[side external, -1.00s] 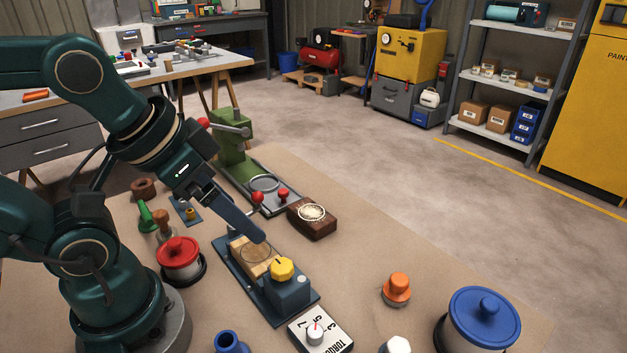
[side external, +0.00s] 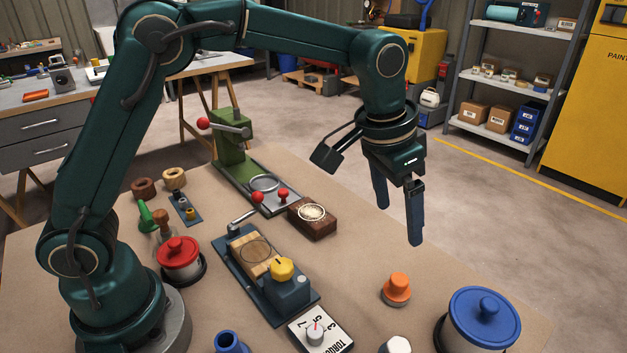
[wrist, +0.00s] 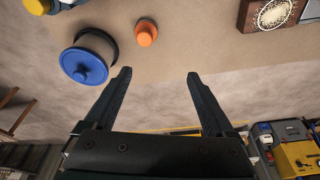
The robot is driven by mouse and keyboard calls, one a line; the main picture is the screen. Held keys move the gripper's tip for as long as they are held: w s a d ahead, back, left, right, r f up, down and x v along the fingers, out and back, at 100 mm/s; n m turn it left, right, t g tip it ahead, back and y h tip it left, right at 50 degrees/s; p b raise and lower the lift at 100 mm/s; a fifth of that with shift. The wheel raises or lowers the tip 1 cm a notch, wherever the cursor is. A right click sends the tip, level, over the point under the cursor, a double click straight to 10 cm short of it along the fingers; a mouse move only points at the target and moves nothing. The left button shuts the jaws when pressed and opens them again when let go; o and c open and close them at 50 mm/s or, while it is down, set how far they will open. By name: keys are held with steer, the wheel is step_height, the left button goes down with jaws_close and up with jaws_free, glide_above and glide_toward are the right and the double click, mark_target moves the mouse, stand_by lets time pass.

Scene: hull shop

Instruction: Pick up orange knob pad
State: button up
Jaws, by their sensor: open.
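The orange knob pad (side external: 397,287) stands upright on the tan bench top, right of the middle in the side view, with a paler orange base under its knob. In the wrist view the orange knob pad (wrist: 145,35) is near the top, above the gap between the fingers. My gripper (side external: 400,222) points down, high above the bench and apart from the pad. It is open and empty, with both fingers (wrist: 158,75) spread wide in the wrist view.
A blue-lidded pot (side external: 482,318) stands right of the pad, and a white knob (side external: 396,345) stands in front. A blue fixture with a yellow knob (side external: 282,268) and a torque dial box (side external: 322,332) are to the left. Bare bench surrounds the pad.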

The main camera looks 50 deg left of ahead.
mark_target(400, 278)
steer(key=shift+m+g, duration=0.5)
steer(key=shift+g, duration=0.3)
steer(key=d+f, duration=0.1)
steer(key=f, duration=0.1)
steer(key=d+f, duration=0.1)
steer(key=f, duration=0.5)
steer(key=shift+s+d, duration=0.35)
steer(key=shift+d, duration=0.05)
steer(key=shift+w+d+f, duration=0.1)
steer(key=shift+w+f, duration=0.05)
steer(key=shift+f, duration=0.9)
steer(key=shift+w+f, duration=0.1)
steer(key=shift+f, duration=0.95)
jaws_close()
